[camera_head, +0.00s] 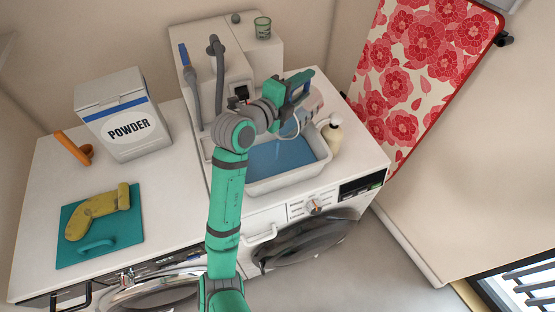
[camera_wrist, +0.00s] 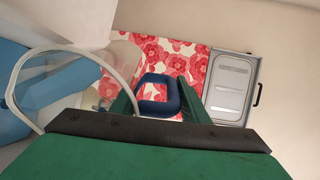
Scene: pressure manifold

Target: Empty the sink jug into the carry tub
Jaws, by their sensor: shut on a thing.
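My gripper (camera_head: 297,92) is above the far right part of a white tub (camera_head: 322,168) of blue water. It is shut on the dark blue handle of a clear jug (camera_head: 311,106). In the wrist view the handle (camera_wrist: 160,96) sits between my green fingers (camera_wrist: 155,104). The jug's pale rim (camera_wrist: 84,50) curves toward the left, over blue that looks like the water. The jug looks tilted with its mouth toward the tub. My arm hides part of the tub and jug, and I cannot tell how much liquid the jug holds.
A cream pump bottle (camera_head: 332,134) stands close to the tub's right side. A grey unit with hoses (camera_head: 225,68) stands behind, with a green glass (camera_head: 262,27) on top. A powder box (camera_head: 123,115) and a teal mat (camera_head: 128,232) with a yellow item are left.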

